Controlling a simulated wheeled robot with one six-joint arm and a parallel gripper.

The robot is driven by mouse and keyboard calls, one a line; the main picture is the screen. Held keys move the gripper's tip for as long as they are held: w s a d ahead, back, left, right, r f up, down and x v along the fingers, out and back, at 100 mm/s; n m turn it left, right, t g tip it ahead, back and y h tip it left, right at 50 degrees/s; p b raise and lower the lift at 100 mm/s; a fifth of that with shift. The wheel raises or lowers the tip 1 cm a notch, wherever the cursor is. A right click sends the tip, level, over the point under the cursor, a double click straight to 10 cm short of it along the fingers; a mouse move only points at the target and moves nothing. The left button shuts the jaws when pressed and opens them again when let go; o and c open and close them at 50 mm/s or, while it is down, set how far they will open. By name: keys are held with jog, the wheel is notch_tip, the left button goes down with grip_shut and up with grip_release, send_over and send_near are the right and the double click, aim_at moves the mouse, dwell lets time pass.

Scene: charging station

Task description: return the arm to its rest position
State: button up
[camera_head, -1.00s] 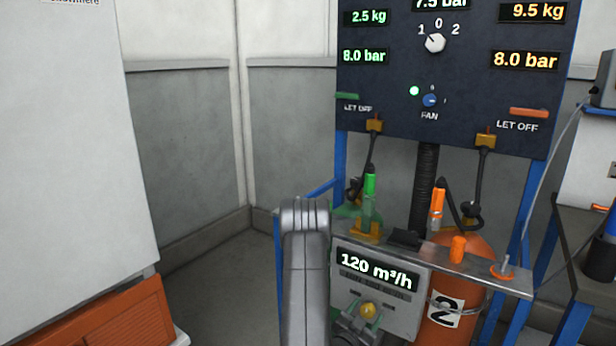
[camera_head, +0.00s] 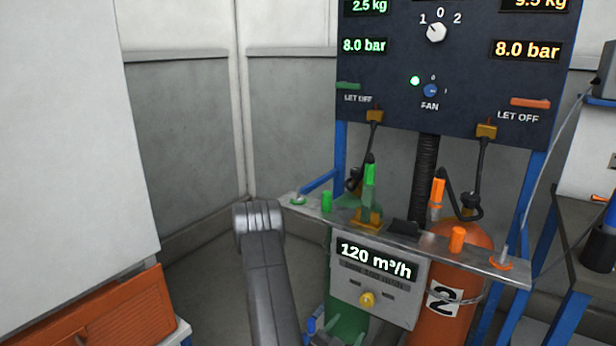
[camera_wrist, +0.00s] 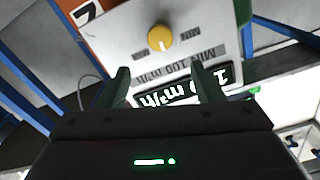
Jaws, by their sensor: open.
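My gripper (camera_wrist: 158,90) shows in the wrist view with its two dark green fingers apart and nothing between them. Past the fingers is the grey flow box with a yellow knob (camera_wrist: 160,38) and a "120 m³/h" display, seen upside down. In the head view, my grey arm (camera_head: 262,270) stands upright left of the flow box (camera_head: 378,290).
A dark panel (camera_head: 450,70) with readouts stands behind a metal shelf (camera_head: 400,235) holding green and orange fittings. An orange cylinder (camera_head: 465,270) marked 2 is below. A white cabinet (camera_head: 70,130) and orange crate (camera_head: 110,320) are left. Floor between is clear.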

aim_at(365, 300)
jog(key=x, duration=1.1)
jog(key=shift+w+d, duration=0.2)
jog(key=shift+w+r+p, duration=0.15)
jog(key=shift+r+p, duration=0.1)
jog(key=shift+p, duration=0.35)
jog(key=n+p, duration=0.2)
jog(key=shift+p, duration=0.3)
jog(key=n+p, duration=0.3)
jog(key=p, duration=0.3)
jog(key=shift+n, duration=0.4)
jog(key=n+p, duration=0.4)
jog(key=p, duration=0.1)
jog(key=shift+a+p, duration=0.15)
jog(key=shift+p, duration=0.25)
jog(key=s+a, duration=0.2)
jog(key=shift+s+f+n+b, duration=0.3)
jog(key=shift+s+f+n, duration=0.05)
jog(key=shift+s+n, duration=0.05)
jog(key=shift+v, duration=0.75)
jog(key=shift+r, duration=0.15)
